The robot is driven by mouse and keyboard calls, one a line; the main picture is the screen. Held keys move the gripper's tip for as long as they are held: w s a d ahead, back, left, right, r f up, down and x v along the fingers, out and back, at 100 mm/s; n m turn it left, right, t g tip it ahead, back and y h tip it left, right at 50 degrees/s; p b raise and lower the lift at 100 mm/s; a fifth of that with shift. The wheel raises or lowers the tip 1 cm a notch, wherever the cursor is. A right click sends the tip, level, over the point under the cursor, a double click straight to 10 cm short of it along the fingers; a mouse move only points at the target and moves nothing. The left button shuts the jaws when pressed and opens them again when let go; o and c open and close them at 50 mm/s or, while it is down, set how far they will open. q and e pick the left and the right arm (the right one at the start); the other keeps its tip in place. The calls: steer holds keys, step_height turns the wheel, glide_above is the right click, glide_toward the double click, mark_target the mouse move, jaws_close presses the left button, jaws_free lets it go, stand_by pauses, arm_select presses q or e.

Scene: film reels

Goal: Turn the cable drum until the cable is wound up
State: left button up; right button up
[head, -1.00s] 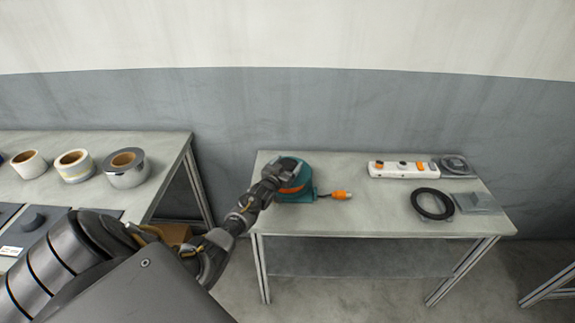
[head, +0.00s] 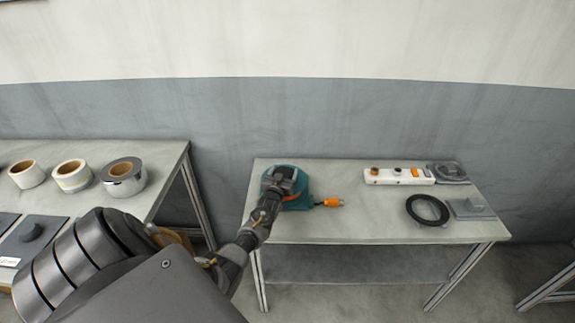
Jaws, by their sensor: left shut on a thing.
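The cable drum (head: 305,189) is teal with an orange band of cable, and stands at the left end of the grey table. An orange cable plug (head: 333,202) sticks out at its right side, close to the drum, on the tabletop. My left gripper (head: 281,178) reaches in from the lower left and is shut at the front left of the drum. What it grips is hidden by the gripper itself, most likely a part of the drum. My right gripper is not in view.
On the same table (head: 350,230) are a white power strip (head: 398,176), a black ring (head: 427,209) and grey pads with round parts (head: 472,208). A second table at left holds several tape rolls (head: 123,176). The table's middle is clear.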

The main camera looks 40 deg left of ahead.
arm_select(q)
steer(key=o, duration=1.4)
steer(key=v, duration=1)
steer(key=shift+s+d+b, duration=0.15)
steer(key=shift+s+b, duration=0.2)
